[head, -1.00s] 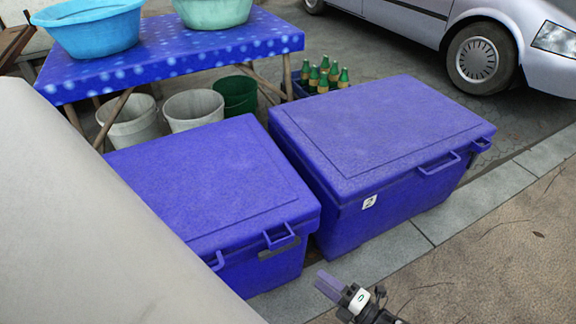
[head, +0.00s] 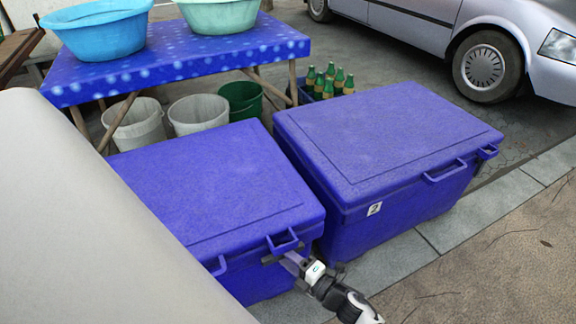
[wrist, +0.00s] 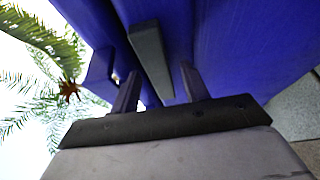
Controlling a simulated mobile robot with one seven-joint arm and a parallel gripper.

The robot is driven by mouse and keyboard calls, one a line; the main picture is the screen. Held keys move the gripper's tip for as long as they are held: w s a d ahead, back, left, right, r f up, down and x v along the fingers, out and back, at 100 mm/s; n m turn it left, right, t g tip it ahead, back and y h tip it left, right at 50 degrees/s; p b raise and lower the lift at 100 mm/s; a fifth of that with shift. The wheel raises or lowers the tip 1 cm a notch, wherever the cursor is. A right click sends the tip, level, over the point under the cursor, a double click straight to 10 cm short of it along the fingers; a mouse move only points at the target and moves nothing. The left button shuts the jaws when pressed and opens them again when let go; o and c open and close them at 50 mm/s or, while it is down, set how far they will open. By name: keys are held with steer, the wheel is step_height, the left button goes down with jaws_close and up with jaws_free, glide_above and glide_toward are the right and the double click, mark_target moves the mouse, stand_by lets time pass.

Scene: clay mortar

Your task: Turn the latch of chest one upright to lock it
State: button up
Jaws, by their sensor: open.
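Chest one (head: 210,180) is the blue, closed chest on the left; I see no number on it. A dark grey latch bar (head: 268,259) lies sideways on its front, just under a blue loop (head: 284,242) on the lid. My gripper (head: 289,262) is at this front face, with its fingers at the latch and hiding part of it. In the wrist view, my gripper (wrist: 158,76) is open, with the grey latch (wrist: 149,50) between its two fingers and a gap on each side. I cannot tell whether either finger touches it.
A second blue chest (head: 385,135), marked 2, stands close on the right. A table with basins (head: 190,55), buckets (head: 200,112) and green bottles (head: 328,84) are behind. A large pale surface (head: 80,220) covers the left foreground. Pavement (head: 500,260) is clear at right.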

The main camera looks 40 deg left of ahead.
steer(key=shift+c, duration=0.3)
steer(key=c, duration=0.9)
steer(key=shift+r+n+p, duration=0.15)
steer(key=shift+n+p, duration=0.15)
steer(key=shift+p, duration=0.3)
steer(key=shift+s+a+r+n+t+h+p, duration=0.1)
steer(key=shift+n+t+h+p, duration=0.8)
steer(key=shift+n+p, duration=1.9)
steer(key=shift+s+r+n+t+h+p, duration=0.1)
steer(key=shift+n+t+h+p, duration=1.05)
steer(key=shift+p, duration=2.85)
steer(key=shift+a+r+n+t+h+p, duration=0.1)
steer(key=shift+n+t+h+p, duration=0.45)
steer(key=shift+n+p, duration=2.4)
steer(key=shift+f+m+p, duration=0.1)
steer(key=shift+m+p, duration=0.3)
steer(key=shift+p, duration=0.1)
